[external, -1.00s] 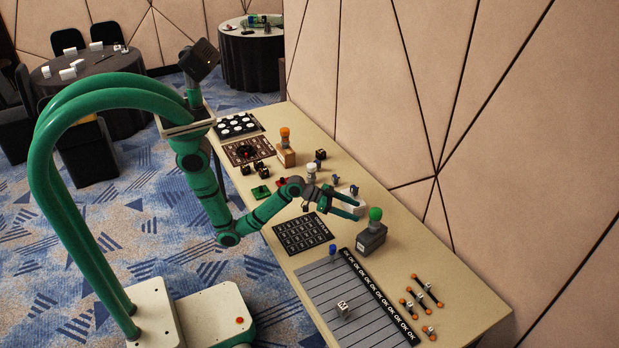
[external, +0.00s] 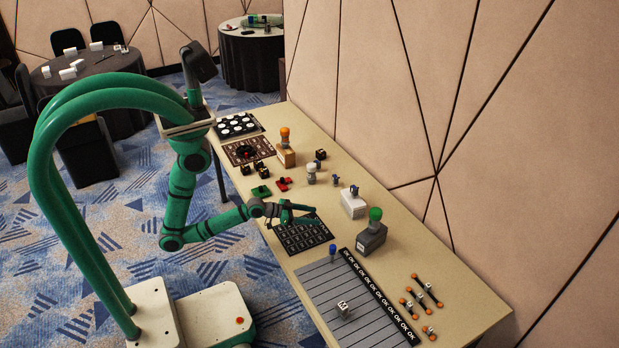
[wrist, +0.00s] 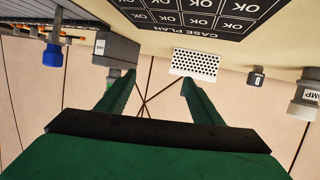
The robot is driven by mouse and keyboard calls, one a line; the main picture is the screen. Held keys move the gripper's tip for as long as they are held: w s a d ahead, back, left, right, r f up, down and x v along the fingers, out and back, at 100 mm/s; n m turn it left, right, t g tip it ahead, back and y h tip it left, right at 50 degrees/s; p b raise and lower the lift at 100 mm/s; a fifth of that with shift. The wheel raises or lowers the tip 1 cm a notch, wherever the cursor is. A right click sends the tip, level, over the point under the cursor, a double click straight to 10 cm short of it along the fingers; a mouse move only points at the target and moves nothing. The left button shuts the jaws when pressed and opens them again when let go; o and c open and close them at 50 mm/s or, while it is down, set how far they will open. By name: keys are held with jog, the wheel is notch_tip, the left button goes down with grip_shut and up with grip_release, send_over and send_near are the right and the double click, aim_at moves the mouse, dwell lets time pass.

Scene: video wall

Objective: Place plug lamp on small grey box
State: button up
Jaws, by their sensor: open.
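A grey piece with a pale domed top (external: 311,175) stands on the table. In the wrist view it is at the right edge, its label (wrist: 306,96) cut off to "MP"; I take it for the plug lamp. A small grey box (external: 371,240) stands nearer the front with a green dome (external: 375,214) on top. The wrist view shows the box (wrist: 116,50) at upper left, beyond a finger. My gripper (external: 314,214) is open and empty above the black OK board, apart from both. Its fingers also show in the wrist view (wrist: 155,82).
A white box (external: 353,206) with a small grey plug on it stands beside the grey box. A tan box (external: 286,158) with an orange dome is further back. A black OK board (external: 302,238) and a blue peg (external: 333,249) lie nearby. A wall borders the table.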

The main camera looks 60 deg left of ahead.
jog(key=s+a+y, duration=0.1)
jog(key=s+a, duration=0.2)
jog(key=s, duration=0.1)
jog(key=s+a+f+n+y, duration=0.1)
jog(key=s+a, duration=0.2)
jog(key=s, duration=0.1)
jog(key=s+a+f+n+t, duration=0.1)
jog(key=s+a, duration=0.1)
jog(key=s, duration=0.3)
jog(key=shift+a+y, duration=0.4)
jog(key=s+a+r+y, duration=0.1)
jog(key=s+a+r, duration=0.1)
jog(key=s, duration=0.4)
jog(key=s+a+r+n+t, duration=0.1)
jog(key=s+a+r, duration=0.1)
jog(key=s, duration=0.3)
jog(key=shift+s+r+y, duration=0.2)
jog(key=shift+s+y, duration=0.15)
jog(key=shift+y, duration=0.05)
